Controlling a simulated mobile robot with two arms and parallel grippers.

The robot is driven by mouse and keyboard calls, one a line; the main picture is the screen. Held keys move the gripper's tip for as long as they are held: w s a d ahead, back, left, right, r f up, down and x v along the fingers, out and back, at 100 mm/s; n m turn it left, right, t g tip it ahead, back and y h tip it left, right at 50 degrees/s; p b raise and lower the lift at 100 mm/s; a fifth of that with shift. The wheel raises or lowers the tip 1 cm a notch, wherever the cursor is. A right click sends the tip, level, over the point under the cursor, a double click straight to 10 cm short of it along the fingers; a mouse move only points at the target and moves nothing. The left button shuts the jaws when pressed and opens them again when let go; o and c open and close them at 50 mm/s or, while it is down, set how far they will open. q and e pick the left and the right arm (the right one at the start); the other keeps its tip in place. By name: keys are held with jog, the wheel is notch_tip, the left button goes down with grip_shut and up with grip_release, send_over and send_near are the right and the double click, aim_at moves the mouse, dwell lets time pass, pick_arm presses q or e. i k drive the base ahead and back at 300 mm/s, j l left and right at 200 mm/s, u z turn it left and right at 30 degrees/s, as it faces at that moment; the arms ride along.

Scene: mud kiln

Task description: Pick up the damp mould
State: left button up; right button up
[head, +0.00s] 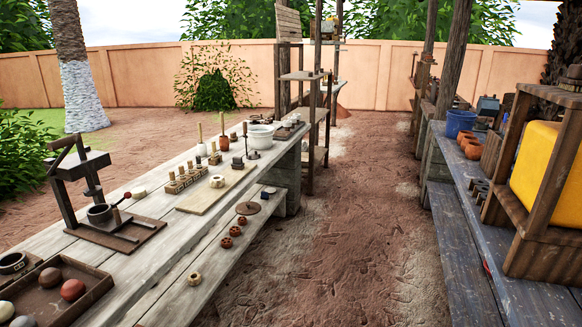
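Neither of my grippers shows in the head view. I cannot tell for certain which thing is the damp mould. A dark round cup-like piece (99,214) sits under the dark hand press (75,180) on the left of the long pale wooden table (150,262). Another dark ring-shaped piece (13,262) lies at the left edge of the picture, partly cut off. A wooden block with several small pegs or stamps (183,181) stands farther along the table.
A shallow tray with balls (100,289) lies at the near left. A white bowl (260,136) stands farther back. Small ring pieces (194,279) lie on the lower shelf. The dirt aisle (325,240) is open. A right-hand bench holds a yellow tank (545,175) and a blue bucket (461,122).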

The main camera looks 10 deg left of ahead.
aim_at(216, 181)
jog(key=i+j, duration=0.1)
jog(key=i, duration=1.9)
jog(key=i+u, duration=0.25)
jog(key=i, duration=0.2)
jog(key=i+l+u, duration=0.3)
jog(key=i, duration=0.15)
jog(key=j, duration=0.1)
